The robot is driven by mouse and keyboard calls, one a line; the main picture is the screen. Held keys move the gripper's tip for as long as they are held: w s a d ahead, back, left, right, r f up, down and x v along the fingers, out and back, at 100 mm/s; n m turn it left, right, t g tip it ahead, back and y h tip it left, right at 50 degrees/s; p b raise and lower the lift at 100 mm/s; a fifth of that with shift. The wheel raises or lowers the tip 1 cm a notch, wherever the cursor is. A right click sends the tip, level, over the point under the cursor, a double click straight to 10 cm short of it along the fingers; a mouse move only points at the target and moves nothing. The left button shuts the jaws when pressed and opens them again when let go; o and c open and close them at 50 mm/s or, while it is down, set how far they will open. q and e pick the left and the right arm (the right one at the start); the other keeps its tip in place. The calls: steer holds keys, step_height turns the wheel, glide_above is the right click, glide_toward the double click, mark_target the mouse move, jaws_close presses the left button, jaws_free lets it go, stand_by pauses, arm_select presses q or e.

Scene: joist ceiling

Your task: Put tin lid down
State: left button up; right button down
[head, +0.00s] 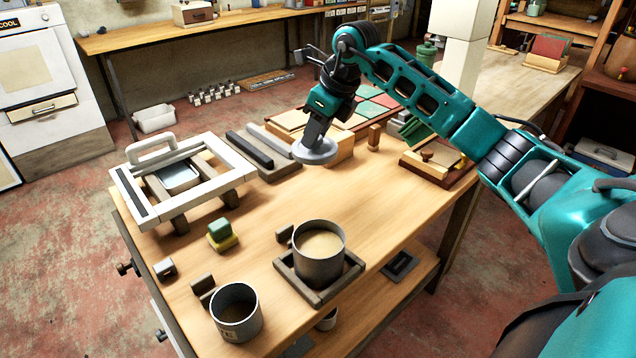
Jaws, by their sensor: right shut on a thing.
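The tin lid (316,153) is a round grey disc held over the wooden workbench (265,253). My right gripper (317,138) is shut on it from above; its fingers hide the middle of the lid. The lid overlaps the front of a wooden block in this view, and I cannot tell whether it touches anything below. A large open tin (318,268) with pale contents stands in a dark square wooden tray at the front. My left gripper is not in view.
A white frame with a handle (236,158) stands on the left of the bench. A green and yellow block (222,236) sits near it. Dark and grey bars (250,149) lie at the back. The bench middle between the lid and the tins is clear.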

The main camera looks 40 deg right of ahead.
steer(key=shift+f+b, duration=0.8)
steer(key=shift+f, duration=5.65)
steer(key=shift+f, duration=0.15)
steer(key=c, duration=0.8)
jaws_free()
